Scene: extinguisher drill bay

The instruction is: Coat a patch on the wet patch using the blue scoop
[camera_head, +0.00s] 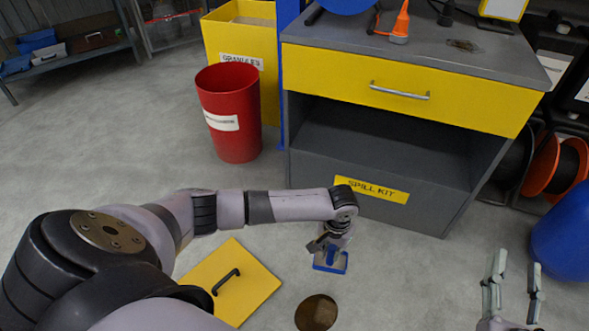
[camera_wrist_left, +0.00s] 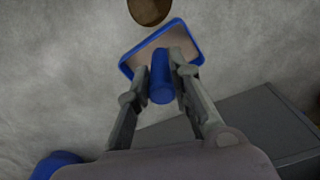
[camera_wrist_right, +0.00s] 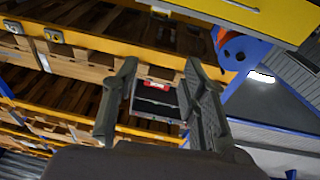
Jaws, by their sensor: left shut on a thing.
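My left gripper (camera_head: 333,243) is shut on the handle of the blue scoop (camera_head: 330,265), low over the floor in front of the spill kit cabinet. In the left wrist view the fingers (camera_wrist_left: 166,78) grip the blue handle, and the scoop's pan (camera_wrist_left: 124,66) holds a grey-beige layer that looks like granules. The wet patch (camera_head: 316,313) is a dark brown round spot on the floor, just nearer than the scoop; it also shows in the left wrist view (camera_wrist_left: 149,10), beyond the pan's edge. My right gripper (camera_head: 514,283) is open and empty at lower right.
A yellow granules bin (camera_head: 235,45) with beige fill stands behind a red bin (camera_head: 235,130). A yellow lid (camera_head: 252,285) with a black handle lies left of the patch. The cabinet (camera_head: 460,135) stands behind; a blue rounded object (camera_head: 565,240) is at right.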

